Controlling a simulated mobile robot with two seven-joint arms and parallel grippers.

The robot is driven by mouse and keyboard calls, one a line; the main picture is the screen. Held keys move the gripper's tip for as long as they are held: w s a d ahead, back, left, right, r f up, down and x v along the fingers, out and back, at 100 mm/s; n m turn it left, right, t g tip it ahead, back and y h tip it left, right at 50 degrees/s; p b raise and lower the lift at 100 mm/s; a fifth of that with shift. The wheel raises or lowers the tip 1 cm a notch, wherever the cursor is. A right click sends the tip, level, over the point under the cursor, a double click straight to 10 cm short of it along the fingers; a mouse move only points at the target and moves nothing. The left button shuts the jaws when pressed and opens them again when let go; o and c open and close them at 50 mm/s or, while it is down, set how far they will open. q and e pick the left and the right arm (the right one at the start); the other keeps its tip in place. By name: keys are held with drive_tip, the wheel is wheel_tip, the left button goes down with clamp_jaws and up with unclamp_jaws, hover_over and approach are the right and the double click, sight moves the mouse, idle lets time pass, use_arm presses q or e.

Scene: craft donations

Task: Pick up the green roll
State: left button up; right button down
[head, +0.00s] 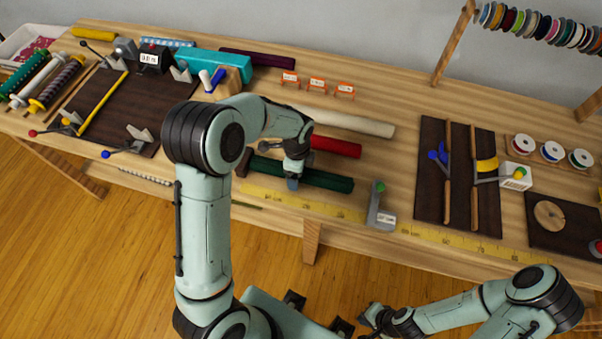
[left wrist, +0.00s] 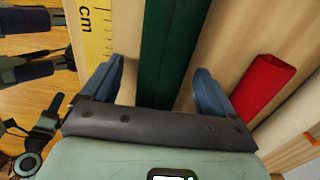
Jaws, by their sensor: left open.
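The dark green roll (head: 325,180) lies lengthwise near the front of the wooden table. My left gripper (head: 292,184) is over its middle, pointing down. In the left wrist view the green roll (left wrist: 162,45) runs between the two blue fingers of the open left gripper (left wrist: 158,68), with a gap on each side. Whether the fingertips reach down beside it is unclear. My right gripper (head: 368,319) is low at the bottom, away from the table; its jaws are too small to read.
A red roll (head: 335,147) and a cream roll (head: 350,122) lie behind the green one. A yellow measuring tape (head: 300,203) runs along the front edge. A grey stand with a green knob (head: 380,207) is to the right, before a dark board (head: 430,160).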

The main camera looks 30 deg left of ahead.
use_arm(q)
drive_tip(key=c, duration=1.3)
